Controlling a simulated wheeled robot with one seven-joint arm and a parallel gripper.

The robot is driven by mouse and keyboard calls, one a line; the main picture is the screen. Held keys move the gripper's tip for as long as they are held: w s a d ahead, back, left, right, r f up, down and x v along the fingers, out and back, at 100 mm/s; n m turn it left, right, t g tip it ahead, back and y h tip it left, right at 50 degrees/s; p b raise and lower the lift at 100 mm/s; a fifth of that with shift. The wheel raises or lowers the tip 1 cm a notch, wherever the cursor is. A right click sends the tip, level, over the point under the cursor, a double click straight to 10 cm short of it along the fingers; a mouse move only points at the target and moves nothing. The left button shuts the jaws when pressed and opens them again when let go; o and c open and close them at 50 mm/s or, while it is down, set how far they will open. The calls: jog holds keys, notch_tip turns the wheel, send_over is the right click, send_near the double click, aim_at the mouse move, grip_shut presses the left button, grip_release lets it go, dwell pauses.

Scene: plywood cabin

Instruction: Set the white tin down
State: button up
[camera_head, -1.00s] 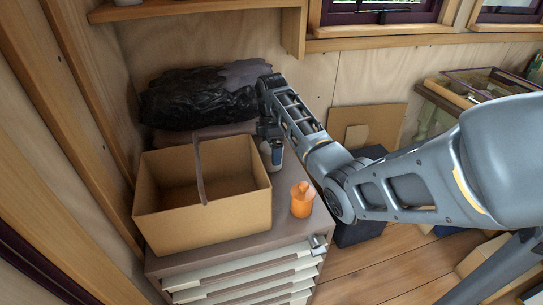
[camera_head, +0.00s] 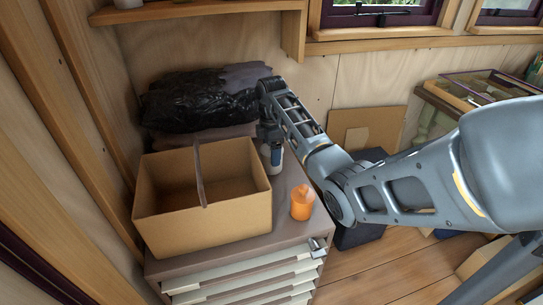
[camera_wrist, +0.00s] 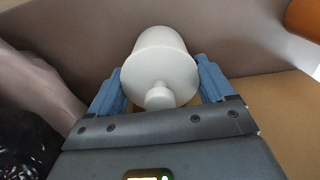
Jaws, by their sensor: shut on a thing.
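The white tin (camera_wrist: 160,60) has a round body and a lid with a knob. In the wrist view it sits between the two blue fingers of my gripper (camera_wrist: 160,74), which is shut on it. In the head view the tin (camera_head: 277,158) shows partly below my gripper (camera_head: 271,148), upright over the cabinet top (camera_head: 285,215), just right of the cardboard box's back corner. I cannot tell whether its base touches the cabinet top.
The open cardboard box (camera_head: 215,222) fills the cabinet's left side. An orange lidded tin (camera_head: 302,204) stands near the front right edge. A black plastic bag (camera_head: 195,100) lies behind. Some cabinet top between box and orange tin is bare.

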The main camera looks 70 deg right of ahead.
jog(key=shift+r, duration=0.1)
notch_tip(320, 180, up, 4)
jog(key=shift+w+d+f+b, duration=0.1)
jog(key=shift+b, duration=0.2)
jog(key=s+d+r+p, duration=0.5)
jog(key=s+r, duration=0.2)
jog(key=s, duration=0.3)
jog(key=shift+s, duration=0.35)
